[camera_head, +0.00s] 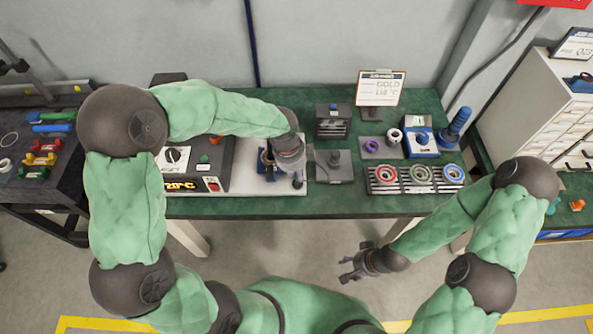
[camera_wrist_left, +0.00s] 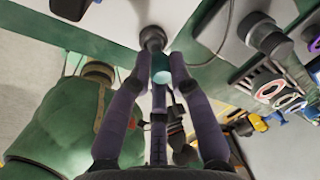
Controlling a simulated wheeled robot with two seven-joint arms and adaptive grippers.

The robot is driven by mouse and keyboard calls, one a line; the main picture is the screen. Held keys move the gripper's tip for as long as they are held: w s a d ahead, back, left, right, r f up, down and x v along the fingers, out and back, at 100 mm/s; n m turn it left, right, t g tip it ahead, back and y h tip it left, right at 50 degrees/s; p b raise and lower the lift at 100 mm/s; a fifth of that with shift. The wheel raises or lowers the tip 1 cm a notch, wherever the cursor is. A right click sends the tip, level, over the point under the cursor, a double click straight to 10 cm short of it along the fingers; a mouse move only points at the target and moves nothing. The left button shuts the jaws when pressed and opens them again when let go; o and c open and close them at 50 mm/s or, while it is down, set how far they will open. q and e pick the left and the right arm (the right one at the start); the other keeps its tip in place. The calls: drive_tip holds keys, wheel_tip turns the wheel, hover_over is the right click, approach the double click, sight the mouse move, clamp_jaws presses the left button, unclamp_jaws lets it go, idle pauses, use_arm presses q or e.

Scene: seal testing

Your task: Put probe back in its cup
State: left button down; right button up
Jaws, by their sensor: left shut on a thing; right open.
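My left gripper (camera_head: 293,172) is over the right end of the white plate beside the black tester. In the left wrist view its fingers (camera_wrist_left: 158,70) are shut on a slim teal-grey piece, which looks like the probe (camera_wrist_left: 159,76). A dark round piece (camera_wrist_left: 152,38), possibly the cup, shows right beyond the fingertips against the white surface. I cannot tell whether the probe is inside it or only in line with it. In the head view the hand hides most of the probe. My right gripper (camera_head: 352,272) is open and empty, in front of the table edge.
The black tester (camera_head: 215,165) with a lit display is left of the hand. A grey block (camera_head: 333,168) with a round knob is close on the right. A rack of rings (camera_head: 415,188), a sign (camera_head: 381,88) and a blue post (camera_head: 455,128) stand further right.

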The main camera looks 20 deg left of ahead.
use_arm(q)
drive_tip(key=shift+f, duration=0.5)
idle(0.3)
drive_tip(key=c, duration=1.1)
unclamp_jaws()
drive_tip(key=shift+o, duration=0.2)
wheel_tip(320, 180, up, 8)
drive_tip(key=p, duration=0.6)
drive_tip(key=shift+r+p, duration=0.1)
drive_tip(key=shift+p, duration=0.2)
